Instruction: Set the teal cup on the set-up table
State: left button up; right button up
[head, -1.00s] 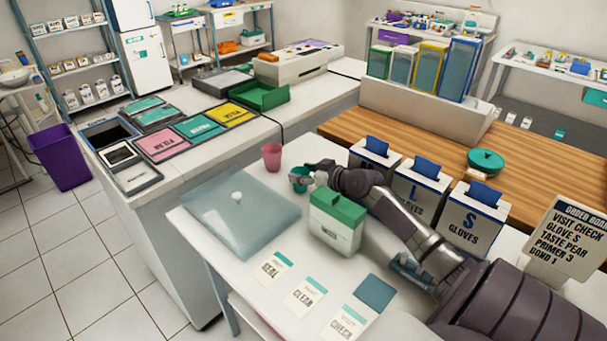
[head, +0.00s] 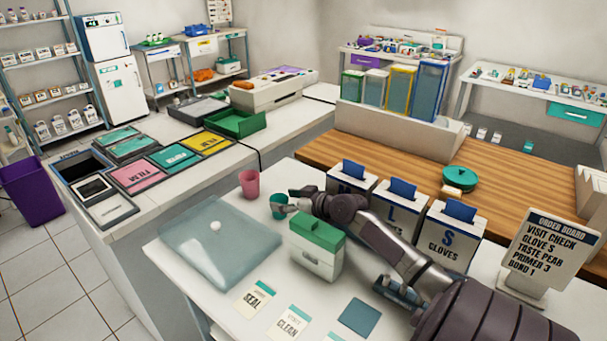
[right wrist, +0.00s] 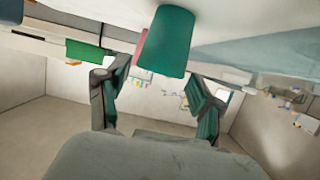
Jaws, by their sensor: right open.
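The teal cup (head: 277,207) stands upright on a white table (head: 215,296), close to a pink cup (head: 249,183). My right gripper (head: 288,208) is at the teal cup's right side, with its fingers partly hidden by the cup and the wrist. In the right wrist view the teal cup (right wrist: 165,42) appears upside down, just beyond and between the two spread fingers of the right gripper (right wrist: 158,90). The gripper is open, with a gap to the cup on both sides. My left gripper is not in view. Which table is the set-up table I cannot tell.
A white box with a green lid (head: 316,246) stands close in front of my right wrist. Glove boxes (head: 398,209) stand behind my forearm. Cards (head: 254,300) lie at the front. An order board (head: 545,248) stands at right.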

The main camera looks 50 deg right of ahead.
jog(key=v, duration=1)
jog(key=shift+s+r, duration=0.15)
jog(key=shift+s, duration=0.05)
